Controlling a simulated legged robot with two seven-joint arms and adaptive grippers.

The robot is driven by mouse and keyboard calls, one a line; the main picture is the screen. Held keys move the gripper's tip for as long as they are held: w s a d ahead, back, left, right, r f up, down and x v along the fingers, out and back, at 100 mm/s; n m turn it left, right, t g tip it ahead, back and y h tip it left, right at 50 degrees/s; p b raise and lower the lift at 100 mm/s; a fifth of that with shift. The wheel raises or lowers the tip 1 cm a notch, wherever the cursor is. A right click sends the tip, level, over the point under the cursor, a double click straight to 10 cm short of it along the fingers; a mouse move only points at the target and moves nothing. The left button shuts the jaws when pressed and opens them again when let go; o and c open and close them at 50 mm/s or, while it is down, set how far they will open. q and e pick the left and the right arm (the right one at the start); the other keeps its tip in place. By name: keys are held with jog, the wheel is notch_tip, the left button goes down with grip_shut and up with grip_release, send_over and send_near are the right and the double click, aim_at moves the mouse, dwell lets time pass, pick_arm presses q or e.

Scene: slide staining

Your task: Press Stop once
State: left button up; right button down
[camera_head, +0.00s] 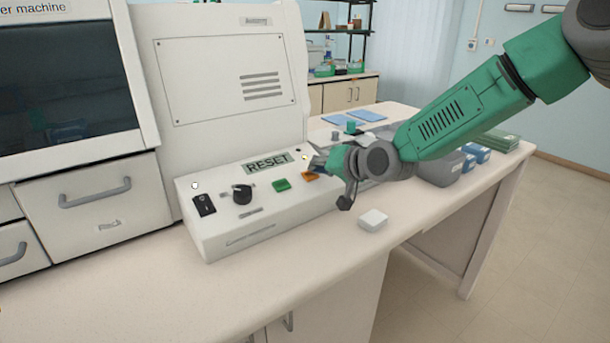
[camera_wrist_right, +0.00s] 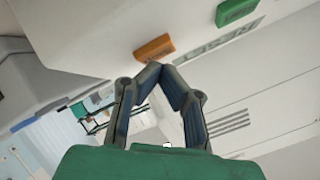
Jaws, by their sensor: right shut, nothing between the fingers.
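The white staining machine's control panel (camera_head: 255,232) carries a green button (camera_head: 282,185) and an orange button (camera_head: 310,176). I cannot read a Stop label on either. The panel's display (camera_head: 267,163) reads RESET. My right gripper (camera_head: 318,164) is shut and empty, with its tips by the orange button at the panel's right end. In the right wrist view, the closed fingertips (camera_wrist_right: 163,72) appear just below the orange button (camera_wrist_right: 154,47), and the green button (camera_wrist_right: 236,11) is up and right. I cannot tell whether the tips touch the orange button. My left gripper is out of view.
A black rocker switch (camera_head: 204,205) and a black knob (camera_head: 242,194) sit left of the buttons. A small white box (camera_head: 373,220) lies on the bench right of the panel. Grey and blue containers (camera_head: 475,153) stand further right. The front bench strip is clear.

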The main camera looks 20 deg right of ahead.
aim_at(321, 186)
jog(key=shift+w+d+f, duration=0.1)
jog(key=shift+d+f, duration=0.1)
jog(key=shift+d, duration=0.4)
jog(key=shift+d+f, duration=0.2)
jog(key=shift+d, duration=0.35)
jog(key=shift+a, duration=0.45)
jog(key=shift+a+r, duration=0.1)
jog(key=shift+a, duration=0.55)
jog(key=shift+s+d+r+p, duration=0.2)
jog(key=shift+d+r+p, duration=0.25)
jog(key=shift+d+r, duration=0.1)
jog(key=shift+a+r, duration=0.1)
jog(key=shift+a, duration=0.5)
jog(key=shift+r, duration=0.15)
jog(key=shift+r+p, duration=0.3)
jog(key=shift+p, duration=0.05)
jog(key=r+p, duration=0.1)
jog(key=s+d+r+p, duration=0.1)
jog(key=r+p, duration=0.1)
jog(key=shift+s+d+r, duration=0.25)
jog(key=shift+d+r, duration=0.05)
jog(key=shift+r, duration=0.15)
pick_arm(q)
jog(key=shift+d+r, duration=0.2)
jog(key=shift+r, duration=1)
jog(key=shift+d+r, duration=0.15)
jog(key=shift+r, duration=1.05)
pick_arm(e)
jog(key=shift+a, duration=0.5)
